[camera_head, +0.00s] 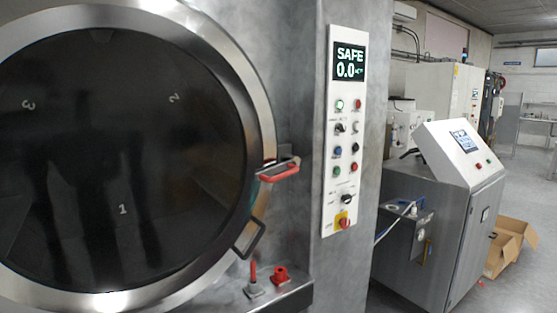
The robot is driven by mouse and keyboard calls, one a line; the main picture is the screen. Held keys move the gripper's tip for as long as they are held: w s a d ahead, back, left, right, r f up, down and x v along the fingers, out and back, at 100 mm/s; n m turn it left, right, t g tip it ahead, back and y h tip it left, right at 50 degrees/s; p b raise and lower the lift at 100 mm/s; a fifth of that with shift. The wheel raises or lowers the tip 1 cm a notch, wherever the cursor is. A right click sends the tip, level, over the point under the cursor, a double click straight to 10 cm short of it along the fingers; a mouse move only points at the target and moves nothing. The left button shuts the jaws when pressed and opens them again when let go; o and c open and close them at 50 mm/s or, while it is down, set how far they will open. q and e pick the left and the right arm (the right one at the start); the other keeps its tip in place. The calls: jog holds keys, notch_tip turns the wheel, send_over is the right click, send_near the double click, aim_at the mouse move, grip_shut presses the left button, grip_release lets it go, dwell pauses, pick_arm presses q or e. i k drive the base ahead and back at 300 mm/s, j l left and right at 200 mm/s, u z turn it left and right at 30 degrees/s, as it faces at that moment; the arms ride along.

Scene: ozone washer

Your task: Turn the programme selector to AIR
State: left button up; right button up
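A tall white control panel (346,130) is on the grey metal front of the washer, right of the round door. Its display (350,61) reads "SAFE" and "0.0" in pale letters on dark green. Two black rotary knobs show: an upper knob (340,128) at the left of the panel, and a lower knob (347,198) near the bottom. Their small labels are too blurred to read, so I cannot tell which is the programme selector or what it points at. Neither of my grippers is in view.
The round dark door (120,150) has a red-handled latch (279,172) and a black handle (252,240). Several coloured buttons and a red-on-yellow switch (342,220) share the panel. A red lever (253,275) stands on the ledge below. A grey console (445,220) is at right.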

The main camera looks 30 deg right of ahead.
aim_at(347, 198)
jog(key=z, duration=1.25)
